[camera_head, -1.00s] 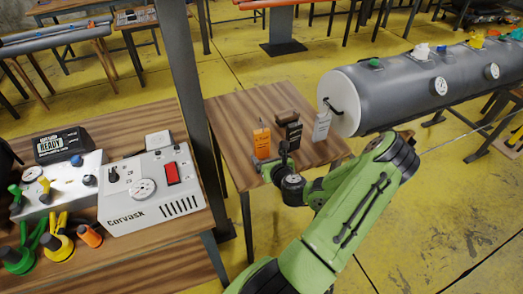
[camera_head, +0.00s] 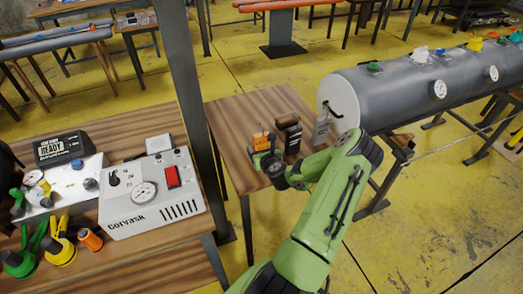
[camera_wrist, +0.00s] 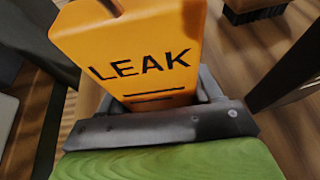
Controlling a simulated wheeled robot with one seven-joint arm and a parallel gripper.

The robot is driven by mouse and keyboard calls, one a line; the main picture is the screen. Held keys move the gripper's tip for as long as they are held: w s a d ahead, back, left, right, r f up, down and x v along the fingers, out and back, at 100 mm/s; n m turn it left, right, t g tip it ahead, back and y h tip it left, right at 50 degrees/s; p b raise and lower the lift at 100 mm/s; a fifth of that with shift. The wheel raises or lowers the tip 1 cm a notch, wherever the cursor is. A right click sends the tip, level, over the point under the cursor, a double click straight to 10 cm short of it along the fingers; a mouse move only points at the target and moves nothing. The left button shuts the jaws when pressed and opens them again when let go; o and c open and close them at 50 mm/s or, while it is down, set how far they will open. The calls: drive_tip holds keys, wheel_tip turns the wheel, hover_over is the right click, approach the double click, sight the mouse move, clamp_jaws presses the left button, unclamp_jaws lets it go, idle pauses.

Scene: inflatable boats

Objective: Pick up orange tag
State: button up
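Whether the fingers press on the tag is not clear.
A big grey tank (camera_head: 400,95) is to the right. A dark post (camera_head: 185,90) and a Corvask box (camera_head: 150,195) are to the left.

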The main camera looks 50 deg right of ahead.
drive_tip(key=c, duration=0.4)
wheel_tip(320, 180, up, 10)
drive_tip(key=p, duration=0.4)
